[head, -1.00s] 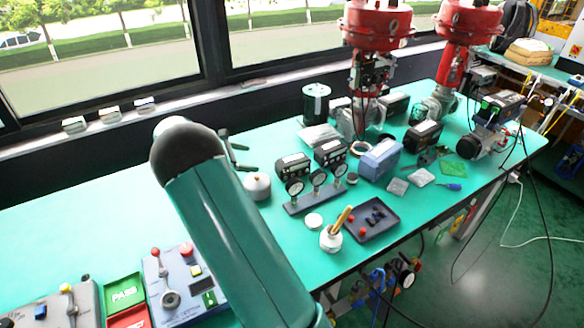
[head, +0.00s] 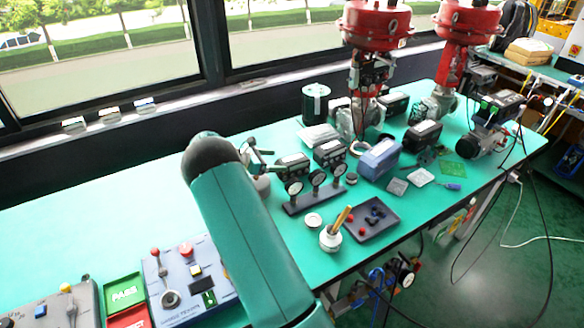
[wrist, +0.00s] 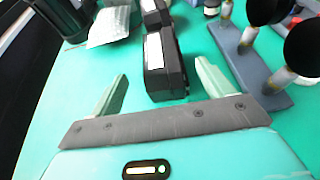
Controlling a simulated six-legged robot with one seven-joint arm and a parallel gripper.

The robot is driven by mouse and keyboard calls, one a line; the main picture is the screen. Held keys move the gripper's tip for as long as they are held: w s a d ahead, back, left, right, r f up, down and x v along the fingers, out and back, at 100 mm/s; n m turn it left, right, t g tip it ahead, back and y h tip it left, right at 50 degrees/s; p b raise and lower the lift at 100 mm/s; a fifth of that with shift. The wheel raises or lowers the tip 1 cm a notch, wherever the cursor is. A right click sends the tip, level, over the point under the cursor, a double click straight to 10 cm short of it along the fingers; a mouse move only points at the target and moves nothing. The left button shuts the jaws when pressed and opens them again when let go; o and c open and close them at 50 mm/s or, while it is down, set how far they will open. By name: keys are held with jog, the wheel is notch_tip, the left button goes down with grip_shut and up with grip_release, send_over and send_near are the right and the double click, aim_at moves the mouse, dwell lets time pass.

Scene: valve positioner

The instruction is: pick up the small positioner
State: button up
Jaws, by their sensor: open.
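A small black positioner (wrist: 163,72) with a white label on top lies straight ahead of my gripper (wrist: 160,75) in the wrist view. My gripper is open and empty, with one pale green finger to each side of the box's near end. In the head view this positioner (head: 292,166) stands behind the gauge stand, just right of my gripper (head: 263,156). A second, similar black positioner (head: 330,152) stands beyond it and also shows at the top of the wrist view (wrist: 154,16). I cannot tell whether the fingers overlap the nearer box in depth.
The gauge stand (head: 318,198) with dark round gauges is close on the right and shows in the wrist view (wrist: 256,88). A silver bag (wrist: 110,25) and a black cylinder (wrist: 65,15) are at upper left. The green table (head: 100,215) is clear at left.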

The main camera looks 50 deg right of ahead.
aim_at(286, 161)
jog(key=x, duration=0.4)
jog(key=shift+s+d+f, duration=0.1)
jog(key=shift+d+f, duration=0.05)
jog(key=shift+d, duration=0.2)
jog(key=c, duration=1.5)
jog(key=shift+r, duration=0.2)
notch_tip(286, 161, up, 10)
jog(key=shift+f, duration=0.15)
